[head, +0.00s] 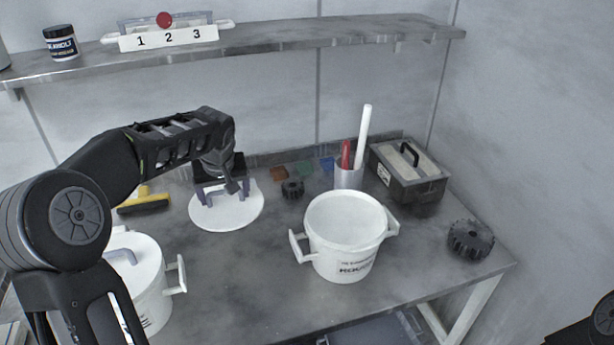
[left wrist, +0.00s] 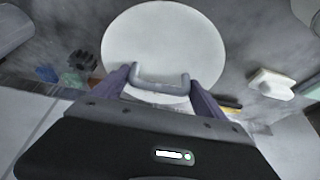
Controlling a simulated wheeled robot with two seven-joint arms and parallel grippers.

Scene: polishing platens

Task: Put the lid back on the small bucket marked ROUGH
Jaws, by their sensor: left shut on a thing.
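The round white lid (head: 226,214) is at the back left of the bench, roughly level; I cannot tell whether it touches the bench. My left gripper (head: 222,192) is over it, shut on its handle. In the left wrist view, the gripper's fingers (left wrist: 158,82) are at the two ends of the lid's grey handle (left wrist: 160,79), with the white disc (left wrist: 163,40) beyond. The small white bucket marked ROUGH (head: 345,250) stands upright to the right of the lid, without a lid on it, its side handles out left and right. My right gripper is out of view.
Another white bucket (head: 150,290), lidded, stands front left, partly behind my left arm. A dark toothed puck (head: 292,188), a cup with sticks (head: 348,178), a grey box (head: 410,172) and a black toothed disc (head: 470,240) are around. A yellow-black brush (head: 145,203) lies left. A shelf (head: 300,42) runs above.

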